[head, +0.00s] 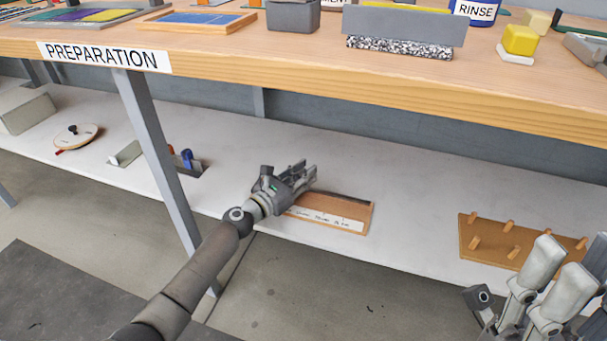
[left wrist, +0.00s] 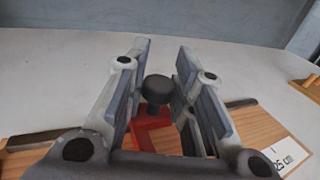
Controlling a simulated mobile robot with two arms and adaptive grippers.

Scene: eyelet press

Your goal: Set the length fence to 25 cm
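The length fence is a wooden board (head: 356,207) on the lower shelf, with a white marked strip (head: 330,220) along its front. In the left wrist view, a red slider (left wrist: 151,128) with a black knob (left wrist: 159,89) sits on the board. A "25 cm" label (left wrist: 287,160) lies to the right of the slider. My left gripper (head: 307,172) is over the board's left part. Its fingers are open, one on each side of the knob, with gaps visible. In the head view it hides the slider. Pale parts of my right arm and gripper (head: 548,285) show at the lower right; their opening is unclear.
The tabletop edge (head: 400,98) overhangs the lower shelf (head: 420,215). A table leg (head: 157,150) stands left of my left gripper. A wooden peg board (head: 483,250) lies to the right. The shelf between the fence and peg board is clear.

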